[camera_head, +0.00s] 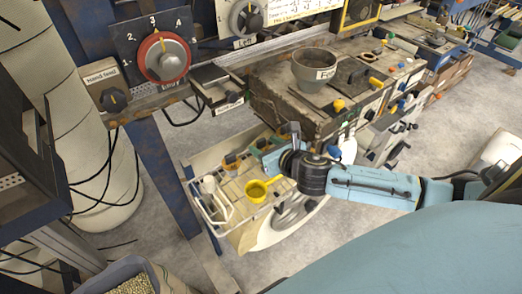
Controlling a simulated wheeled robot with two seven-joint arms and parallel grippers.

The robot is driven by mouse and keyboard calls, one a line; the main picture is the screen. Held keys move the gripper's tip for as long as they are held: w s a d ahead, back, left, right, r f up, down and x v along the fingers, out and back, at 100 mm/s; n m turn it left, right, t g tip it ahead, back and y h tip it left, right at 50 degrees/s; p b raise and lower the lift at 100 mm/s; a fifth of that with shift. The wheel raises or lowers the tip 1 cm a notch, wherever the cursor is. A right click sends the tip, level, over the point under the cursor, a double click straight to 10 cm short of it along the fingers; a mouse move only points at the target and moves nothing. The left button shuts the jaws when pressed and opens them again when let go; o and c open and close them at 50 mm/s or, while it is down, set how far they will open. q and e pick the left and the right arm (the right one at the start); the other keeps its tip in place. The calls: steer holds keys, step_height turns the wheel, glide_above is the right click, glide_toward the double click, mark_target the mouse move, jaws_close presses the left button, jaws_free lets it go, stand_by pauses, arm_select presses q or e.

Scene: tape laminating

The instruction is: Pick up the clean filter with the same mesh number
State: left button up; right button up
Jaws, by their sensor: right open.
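A small rack (225,222) with a white wire frame stands low, left of my right arm. A yellow round filter-like cup (257,191) sits at its near side. An orange-rimmed one (231,163) and a white one (208,186) sit farther left; mesh numbers are too small to read. My right gripper (280,148) comes in from the right and is open over the rack's right side, behind the yellow cup. It appears empty. It hides part of the rack and whatever lies beneath it. My left gripper is out of view.
A machine bench (300,112) with a grey funnel (315,70) stands behind the rack. A dial panel (157,50) and a blue post (165,165) are at the left. A bin of pellets (130,280) is at the bottom left. Bare floor (330,235) lies in front.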

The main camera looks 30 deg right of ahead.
mark_target(262, 144)
steer(key=x, duration=0.4)
steer(key=shift+w+f, duration=0.15)
steer(key=shift+w, duration=0.25)
steer(key=shift+c, duration=0.3)
steer(key=shift+s, duration=0.1)
steer(key=c, duration=1)
